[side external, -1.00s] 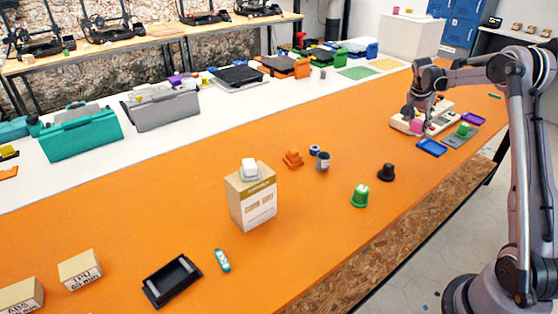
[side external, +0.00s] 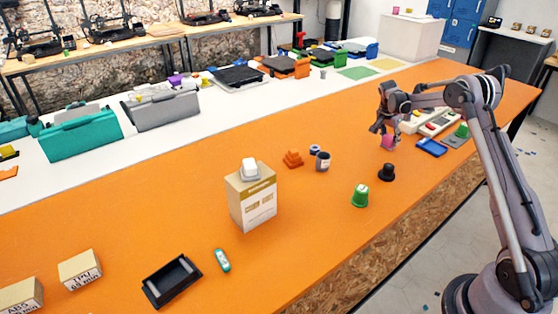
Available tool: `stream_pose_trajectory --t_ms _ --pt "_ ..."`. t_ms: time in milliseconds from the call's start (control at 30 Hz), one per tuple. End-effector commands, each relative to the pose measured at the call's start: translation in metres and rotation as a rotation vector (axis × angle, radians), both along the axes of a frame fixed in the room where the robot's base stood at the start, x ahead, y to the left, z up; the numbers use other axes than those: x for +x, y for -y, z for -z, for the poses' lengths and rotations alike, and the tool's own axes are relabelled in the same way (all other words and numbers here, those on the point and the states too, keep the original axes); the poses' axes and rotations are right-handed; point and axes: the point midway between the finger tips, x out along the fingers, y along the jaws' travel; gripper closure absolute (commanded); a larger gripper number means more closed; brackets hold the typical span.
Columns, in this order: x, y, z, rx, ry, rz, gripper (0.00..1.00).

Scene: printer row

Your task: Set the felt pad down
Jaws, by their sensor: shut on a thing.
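My gripper (side external: 386,133) is over the right part of the orange table and points down. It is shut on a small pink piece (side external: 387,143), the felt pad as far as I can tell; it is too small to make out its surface. The pad is at or just above the tabletop (side external: 330,210); I cannot tell whether it touches. The fingers partly hide it.
A black knob-like piece (side external: 386,173) and a green cup (side external: 360,195) stand in front of the gripper. A blue tray (side external: 431,148) and a pale rack (side external: 438,122) are to its right. A grey cup (side external: 322,161) is to the left. Bare table lies between them.

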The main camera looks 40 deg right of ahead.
Motion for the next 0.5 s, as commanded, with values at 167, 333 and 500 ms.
stream_pose_trajectory --t_ms 167,333,500 --pt "-0.0001 0.0001 -0.0002 0.0 0.0 0.0 0.9" --pt "-0.0002 0.0001 0.003 0.0 0.0 0.0 0.57" --pt "-0.0002 0.0001 0.0026 0.0 0.0 0.0 0.37"
